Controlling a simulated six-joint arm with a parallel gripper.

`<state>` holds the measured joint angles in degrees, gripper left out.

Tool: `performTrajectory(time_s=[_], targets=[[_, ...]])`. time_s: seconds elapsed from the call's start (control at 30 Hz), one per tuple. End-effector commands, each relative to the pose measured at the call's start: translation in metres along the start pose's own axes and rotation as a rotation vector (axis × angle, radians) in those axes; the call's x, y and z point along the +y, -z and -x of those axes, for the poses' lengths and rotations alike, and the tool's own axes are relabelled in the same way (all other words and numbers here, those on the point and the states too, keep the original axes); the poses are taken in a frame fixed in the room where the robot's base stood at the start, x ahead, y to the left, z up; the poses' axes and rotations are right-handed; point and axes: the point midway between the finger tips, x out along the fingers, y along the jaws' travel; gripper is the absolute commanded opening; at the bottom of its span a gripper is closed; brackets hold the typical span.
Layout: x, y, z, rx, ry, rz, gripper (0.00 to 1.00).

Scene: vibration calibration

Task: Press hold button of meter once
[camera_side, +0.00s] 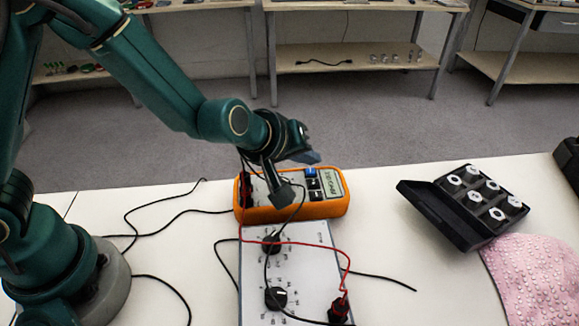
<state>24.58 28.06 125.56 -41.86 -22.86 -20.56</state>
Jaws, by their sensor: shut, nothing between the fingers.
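The orange meter (330,207) lies on the white table with its display (331,182) toward the right. A blue button (310,172) and darker buttons (313,184) sit in a column beside the display. Their labels are too small to read, so I cannot tell which is hold. My gripper and wrist hide part of the meter's far left side.
A white panel box (310,262) with black knobs (275,297) stands in front of the meter. Red (338,256) and black (385,278) cables cross it. An open black case (440,217) with white pieces and a pink cloth (535,275) lie right. Table between meter and case is clear.

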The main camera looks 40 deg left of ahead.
Motion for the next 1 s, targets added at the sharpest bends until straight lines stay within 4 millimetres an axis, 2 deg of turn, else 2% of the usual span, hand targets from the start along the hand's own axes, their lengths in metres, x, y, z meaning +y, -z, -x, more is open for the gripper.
performTrajectory(time_s=[1.0], targets=[[-0.0049, -0.005, -0.007, 0.0, 0.0, 0.0, 0.0]])
